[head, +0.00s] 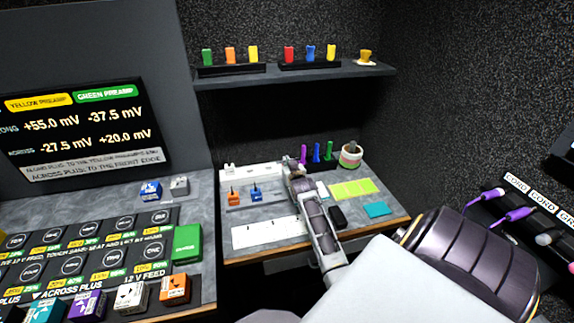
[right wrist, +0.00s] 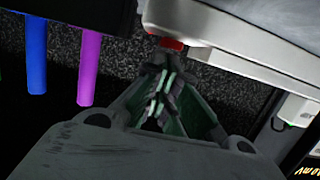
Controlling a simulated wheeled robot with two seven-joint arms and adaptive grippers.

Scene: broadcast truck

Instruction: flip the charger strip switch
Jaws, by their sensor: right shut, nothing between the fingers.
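The charger strip (head: 253,173) is a long white bar at the back of the right-hand counter. It also shows in the right wrist view as a white body (right wrist: 235,30) along the top right. Its red switch (right wrist: 172,44) sits at the near end of that body; in the head view the switch is hidden behind my gripper. My right gripper (head: 290,168) is shut and empty at the strip's right end. In the right wrist view its closed fingertips (right wrist: 160,62) lie right at the red switch; I cannot tell whether they touch it. My left gripper is not in view.
Purple, blue and green upright pieces (head: 317,153) and a round pot (head: 350,154) stand right of the gripper. Orange and blue items (head: 255,193) stand in front of the strip. A shelf (head: 300,75) hangs above. A black case (head: 338,216) lies beside my forearm.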

